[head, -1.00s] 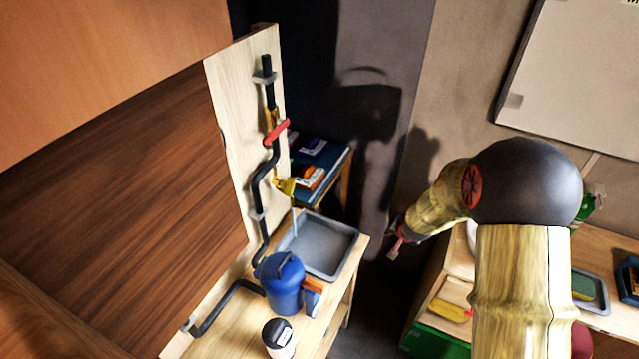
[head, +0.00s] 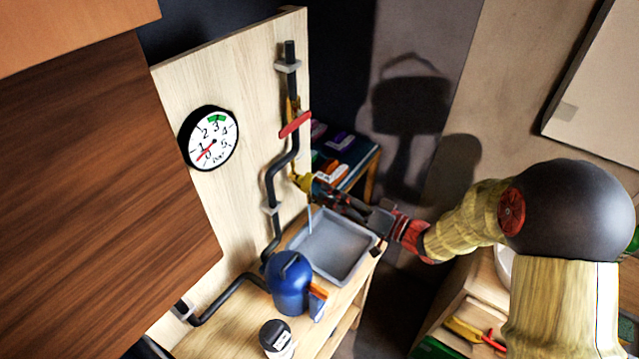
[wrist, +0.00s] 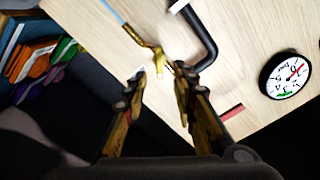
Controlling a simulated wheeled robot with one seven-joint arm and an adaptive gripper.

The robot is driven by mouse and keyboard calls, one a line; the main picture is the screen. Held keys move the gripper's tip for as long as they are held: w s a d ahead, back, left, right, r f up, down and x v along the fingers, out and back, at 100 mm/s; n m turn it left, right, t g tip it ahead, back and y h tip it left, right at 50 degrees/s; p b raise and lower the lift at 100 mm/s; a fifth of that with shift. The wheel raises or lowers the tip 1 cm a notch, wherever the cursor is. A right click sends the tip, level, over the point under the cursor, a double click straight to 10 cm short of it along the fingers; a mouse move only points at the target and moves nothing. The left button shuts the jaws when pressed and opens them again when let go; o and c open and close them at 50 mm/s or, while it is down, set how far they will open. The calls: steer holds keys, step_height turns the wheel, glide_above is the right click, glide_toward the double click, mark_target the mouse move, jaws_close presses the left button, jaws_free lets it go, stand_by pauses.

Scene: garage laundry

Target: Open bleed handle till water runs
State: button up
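The brass-yellow bleed valve (head: 300,181) sits on the black pipe above the grey basin (head: 326,250). A thin pale-blue line (head: 309,217), like a water stream, runs from its spout down to the basin. In the wrist view the brass bleed handle (wrist: 161,64) lies between the fingertips, and the stream (wrist: 110,13) shows at upper left. My gripper (head: 314,186) is at the valve; in the wrist view its fingers (wrist: 160,78) are apart on both sides of the handle. I cannot tell whether either finger touches it.
A pressure gauge (head: 209,138) on the wooden board has its red needle near the low end, between 0 and 1. A red handle (head: 295,125) crosses the pipe above the bleed valve. A blue vessel (head: 288,285) and a white-and-black container (head: 276,340) stand on the bench.

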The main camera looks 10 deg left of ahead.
mark_target(311, 183)
steer(key=shift+b+x, duration=0.9)
steer(key=shift+x, duration=2.35)
steer(key=shift+c, duration=0.8)
jaws_close()
